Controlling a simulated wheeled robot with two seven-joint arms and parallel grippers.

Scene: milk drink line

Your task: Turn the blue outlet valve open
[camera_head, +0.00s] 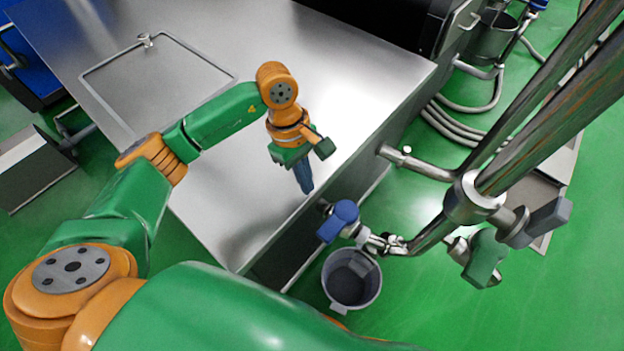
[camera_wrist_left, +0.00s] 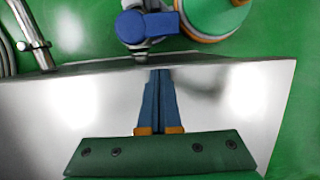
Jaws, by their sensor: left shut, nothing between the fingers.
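The blue outlet valve (camera_head: 340,220) sits on a short metal outlet at the front side of the steel tank. In the left wrist view the blue valve handle (camera_wrist_left: 147,26) shows at the top, beyond the tank edge. My left gripper (camera_head: 306,189) points down above the steel top near its edge, up and left of the valve. Its blue fingers (camera_wrist_left: 160,72) are shut together with nothing between them, apart from the handle. My right gripper is not in view.
A grey bucket (camera_head: 352,279) stands on the green floor below the valve. Metal pipes (camera_head: 472,197) with a grey handle (camera_head: 540,222) and a green handle (camera_head: 485,258) stand to the right. The steel tank top (camera_head: 350,85) is largely clear around my left arm.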

